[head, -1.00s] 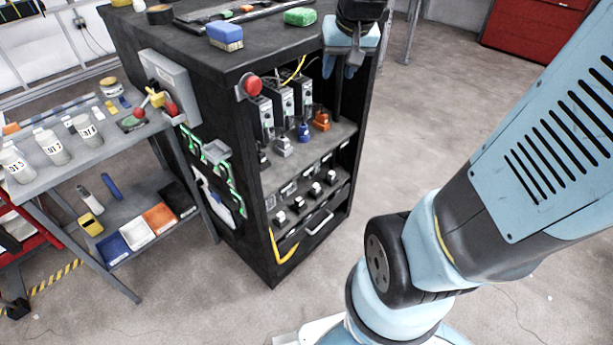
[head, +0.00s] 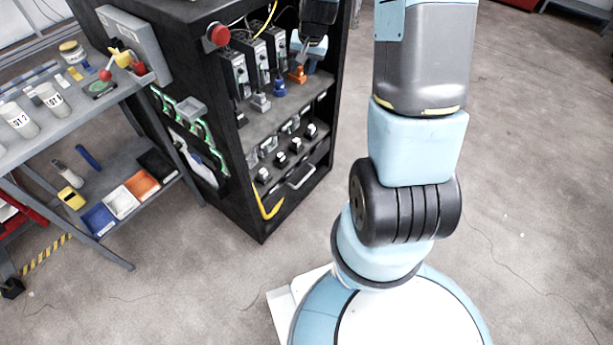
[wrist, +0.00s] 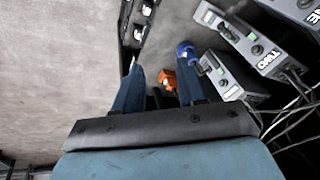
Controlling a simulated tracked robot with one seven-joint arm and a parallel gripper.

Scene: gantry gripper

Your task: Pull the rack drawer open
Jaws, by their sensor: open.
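The black rack (head: 190,8) stands left of my arm. Its drawer (head: 283,198) is at the bottom front, below a row of knobs, and looks shut, its front flush with the rack. A silver bar handle (head: 301,177) is on it. My gripper (head: 306,62) is open at the upper right of the rack's opening, well above the handle, near an orange plug (head: 297,74). In the wrist view, my blue fingers (wrist: 160,80) are apart, with the orange plug (wrist: 168,80) showing between them. The drawer handle does not show there.
Several grey modules (head: 235,73) with plugs sit on the rack shelf. A blue plug (wrist: 186,52) shows close to my right finger. A grey cart (head: 120,150) stands left. Floor before the drawer is clear.

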